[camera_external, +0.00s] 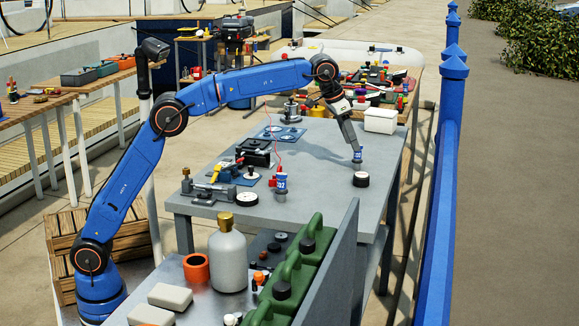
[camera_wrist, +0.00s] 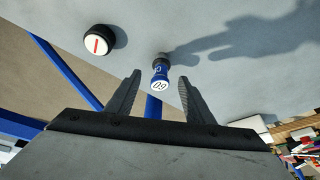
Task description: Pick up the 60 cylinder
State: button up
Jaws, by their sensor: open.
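The 60 cylinder (camera_wrist: 160,72) is a small blue piece with a pale end marked 60. In the wrist view it shows in line with the gap between the two fingers of my gripper (camera_wrist: 160,78), around the level of their tips. The fingers are apart and neither is seen to touch it. In the external view the blue cylinder (camera_external: 357,157) stands on the grey table (camera_external: 325,185) toward its right side. My gripper (camera_external: 353,143) points down just above it, and the arm's end hides part of its top. The exact gap cannot be told.
A round black piece with a white top and red bar (camera_wrist: 97,42) lies near the cylinder; it also shows in the external view (camera_external: 361,179). A similar blue-labelled cylinder (camera_external: 281,187) stands farther left. A white box (camera_external: 380,121) stands behind. The table's middle is clear.

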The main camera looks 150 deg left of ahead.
aim_at(357, 160)
jog(key=shift+a+x, duration=0.2)
jog(key=shift+x, duration=2.95)
jog(key=shift+s+r, duration=0.1)
grip_shut()
jog(key=shift+r, duration=0.15)
